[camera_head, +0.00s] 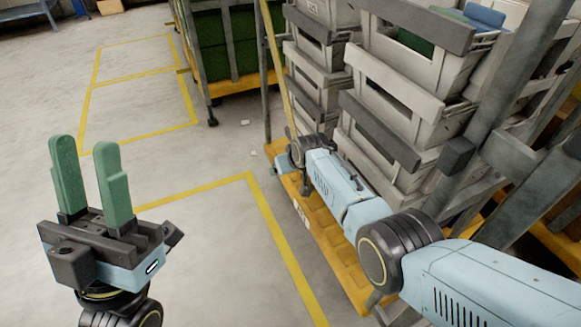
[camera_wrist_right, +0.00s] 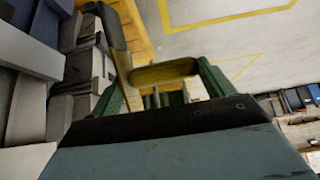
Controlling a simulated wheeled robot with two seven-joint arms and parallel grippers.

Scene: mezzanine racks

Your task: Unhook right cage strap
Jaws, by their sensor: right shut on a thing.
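The yellow strap (camera_head: 273,62) runs down the near side of the right cage (camera_head: 267,108) toward my right wrist in the head view. In the right wrist view, the strap's yellow end (camera_wrist_right: 163,73) lies between the green fingers of my right gripper (camera_wrist_right: 162,82), which is shut on it. My right arm hides these fingers in the head view. A dark grey bar stands beside the strap in the wrist view; whether the strap is still hooked there I cannot tell. My left gripper (camera_head: 87,182) is open and empty, fingers up, over the floor at the left.
The cage holds stacked grey crates (camera_head: 400,92) on a yellow base (camera_head: 338,262). Another cage with green contents (camera_head: 228,42) stands behind. A slanted grey post (camera_head: 520,95) is close to my right arm. The floor (camera_head: 215,220) at left is clear, with yellow lines.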

